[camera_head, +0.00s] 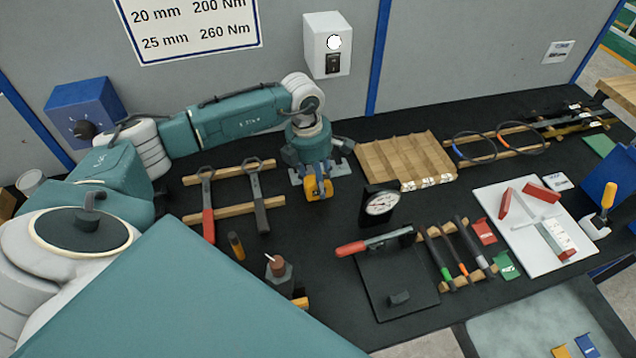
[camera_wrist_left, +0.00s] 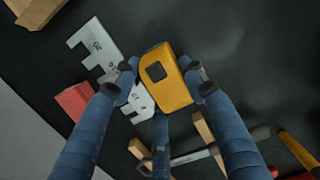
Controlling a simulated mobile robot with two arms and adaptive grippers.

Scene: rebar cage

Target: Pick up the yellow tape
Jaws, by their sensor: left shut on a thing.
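The yellow tape (camera_head: 318,188) is a rounded yellow block with a dark square on it. It is at the back middle of the black bench, under my left gripper (camera_head: 316,178). In the left wrist view the yellow tape (camera_wrist_left: 174,85) sits between the fingers of my left gripper (camera_wrist_left: 162,82), which are shut on it. Whether it is clear of the bench top is hard to tell. My right gripper is not in view.
A flat grey notched gauge (camera_wrist_left: 95,45) lies close beside the tape. Wrenches on wooden rails (camera_head: 235,210) are to the left, and an empty-looking wooden rack (camera_head: 405,158) is to the right. A dial gauge (camera_head: 380,205) stands in front. Bare black bench lies between.

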